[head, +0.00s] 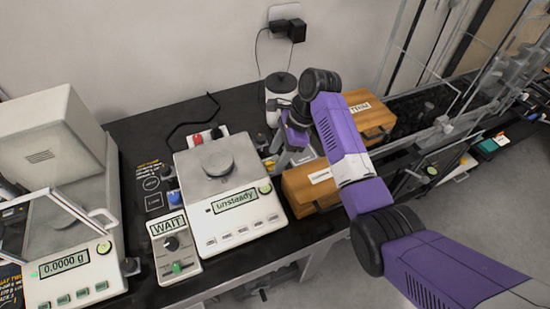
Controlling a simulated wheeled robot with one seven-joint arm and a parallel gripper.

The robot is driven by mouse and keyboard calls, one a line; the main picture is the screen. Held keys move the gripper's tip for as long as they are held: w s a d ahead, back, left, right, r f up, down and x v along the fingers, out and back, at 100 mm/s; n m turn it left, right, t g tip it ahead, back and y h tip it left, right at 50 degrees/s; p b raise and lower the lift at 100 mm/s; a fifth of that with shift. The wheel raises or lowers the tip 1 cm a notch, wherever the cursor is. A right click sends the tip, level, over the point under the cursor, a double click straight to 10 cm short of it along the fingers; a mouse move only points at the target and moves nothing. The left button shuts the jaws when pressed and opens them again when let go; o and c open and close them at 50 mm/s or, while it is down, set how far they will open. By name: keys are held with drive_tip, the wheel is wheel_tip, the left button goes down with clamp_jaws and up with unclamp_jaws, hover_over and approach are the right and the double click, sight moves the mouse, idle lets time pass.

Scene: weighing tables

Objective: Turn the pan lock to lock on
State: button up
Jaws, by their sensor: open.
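A balance (238,222) with a round metal pan (217,158) stands on the black table, and its display reads "unsteady". A small control box (192,268) stands against its left front side, with a "WAIT" display. The box carries a black rotary knob (171,243) and a green knob (177,267). A blue knob (176,196) sits just behind the box. I cannot tell from the markings which is the pan lock. My gripper (286,158) is open, behind and right of the balance, pointing down and apart from the knobs. Its fingers are partly hidden.
Another balance (84,272) with a glass shield and a "0.0000 g" display stands at left. Wooden boxes (312,188) and (370,115) lie under and beside my arm. Black table is bare behind the left balance.

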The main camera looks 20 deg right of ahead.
drive_tip(key=shift+x, duration=1.15)
clamp_jaws()
drive_tip(key=shift+n, duration=0.4)
drive_tip(key=shift+w+r+n+g+p, duration=0.1)
drive_tip(key=shift+w+n+g+p, duration=0.1)
drive_tip(key=shift+n+g+p, duration=0.5)
drive_tip(key=shift+w+a+n+g+b, duration=0.15)
drive_tip(key=shift+n+g+b, duration=0.3)
drive_tip(key=shift+n, duration=0.85)
drive_tip(key=shift+w+d+n+g+b, duration=0.1)
drive_tip(key=shift+n+g+b, duration=0.3)
drive_tip(key=shift+n, duration=0.9)
